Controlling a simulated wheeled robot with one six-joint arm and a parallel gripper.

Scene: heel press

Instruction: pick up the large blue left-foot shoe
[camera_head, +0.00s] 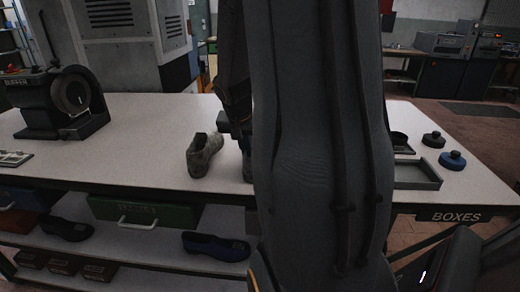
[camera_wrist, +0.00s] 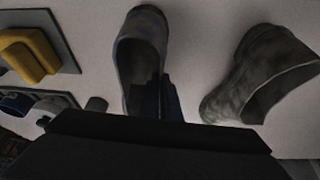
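A dark blue-grey shoe (camera_wrist: 142,32) lies on the table in the middle of the wrist view, its opening facing the camera. In the head view a bluish sliver of a shoe (camera_head: 247,168) shows beside my arm, which hides the rest. My gripper (camera_wrist: 165,98) reaches over this shoe's near end. Its dark finger overlaps the opening, and I cannot tell whether it touches the shoe. The finger gap is not clear. A grey-brown shoe (camera_wrist: 262,65) lies to the right in the wrist view; it also shows in the head view (camera_head: 205,155), left of my gripper.
A blue shoe (camera_head: 215,246) and a dark shoe (camera_head: 68,229) sit on the lower shelf by a green drawer (camera_head: 145,212). A black grinder (camera_head: 62,103) stands on the table at left. A grey tray (camera_head: 418,176) and blue-topped round weights (camera_head: 452,160) are at right.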

